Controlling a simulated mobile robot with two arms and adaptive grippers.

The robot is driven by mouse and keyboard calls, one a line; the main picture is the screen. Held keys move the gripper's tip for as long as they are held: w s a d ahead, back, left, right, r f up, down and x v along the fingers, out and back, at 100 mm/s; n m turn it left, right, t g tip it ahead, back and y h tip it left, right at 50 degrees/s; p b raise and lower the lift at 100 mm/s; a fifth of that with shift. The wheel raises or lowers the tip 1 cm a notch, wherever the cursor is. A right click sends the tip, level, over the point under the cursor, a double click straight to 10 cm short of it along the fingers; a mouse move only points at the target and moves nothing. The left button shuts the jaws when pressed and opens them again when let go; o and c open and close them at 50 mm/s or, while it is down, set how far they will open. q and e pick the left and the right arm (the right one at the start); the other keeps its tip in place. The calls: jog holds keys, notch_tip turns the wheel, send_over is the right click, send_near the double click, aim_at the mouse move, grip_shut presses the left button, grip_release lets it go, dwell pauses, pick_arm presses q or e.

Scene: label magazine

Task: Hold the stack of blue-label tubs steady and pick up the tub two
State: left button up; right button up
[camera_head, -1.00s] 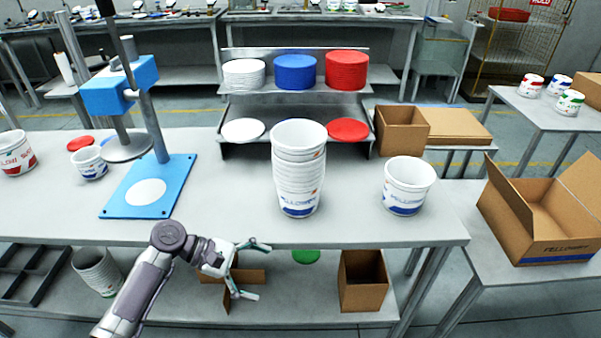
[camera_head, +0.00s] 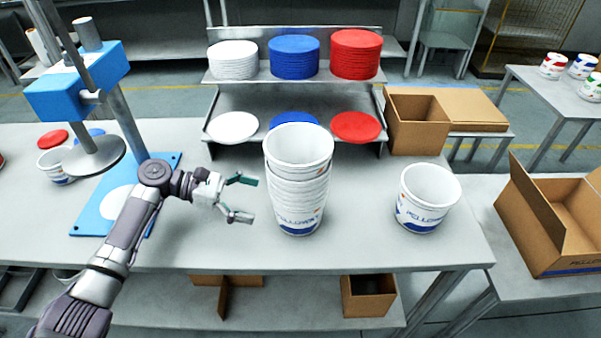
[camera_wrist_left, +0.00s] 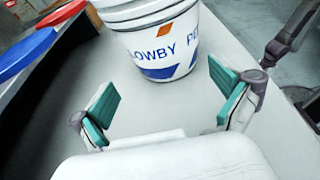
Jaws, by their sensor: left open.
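The stack of blue-label tubs (camera_head: 296,195) stands upright on the table, several white tubs nested with blue print on the lowest one. A single blue-label tub (camera_head: 427,198) stands apart to its right. My left gripper (camera_head: 245,198) is open and empty just left of the stack, its fingers pointing toward it without touching. In the left wrist view the lower part of the stack (camera_wrist_left: 165,48) shows ahead of the open fingers (camera_wrist_left: 165,105). My right gripper is not seen in the head view; a dark arm part at the wrist view's right edge is unclear.
A rack (camera_head: 222,113) behind the stack holds white, blue and red lids. A blue press (camera_head: 78,82) stands at the left. An open carton (camera_head: 548,222) is on the right table. A brown box (camera_head: 418,124) stands behind the single tub. Bare tabletop lies between stack and single tub.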

aim_at(277, 207)
pick_arm(q)
jog(key=b+x, duration=0.1)
jog(key=x, duration=0.1)
jog(key=s+b+x, duration=0.1)
jog(key=x, duration=0.1)
jog(key=shift+d+f, duration=0.1)
jog(key=shift+d, duration=0.2)
jog(key=shift+w+d+f+b, duration=0.2)
jog(key=shift+d+b, duration=0.15)
jog(key=shift+d, duration=0.25)
jog(key=x, duration=0.1)
jog(key=p+x, duration=0.1)
jog(key=shift+d+r, duration=0.15)
jog(key=shift+d, duration=0.25)
jog(key=shift+d+f+p, duration=0.2)
jog(key=shift+d+p, duration=0.15)
jog(key=shift+d, duration=0.15)
jog(key=c, duration=0.3)
grip_shut()
grip_release()
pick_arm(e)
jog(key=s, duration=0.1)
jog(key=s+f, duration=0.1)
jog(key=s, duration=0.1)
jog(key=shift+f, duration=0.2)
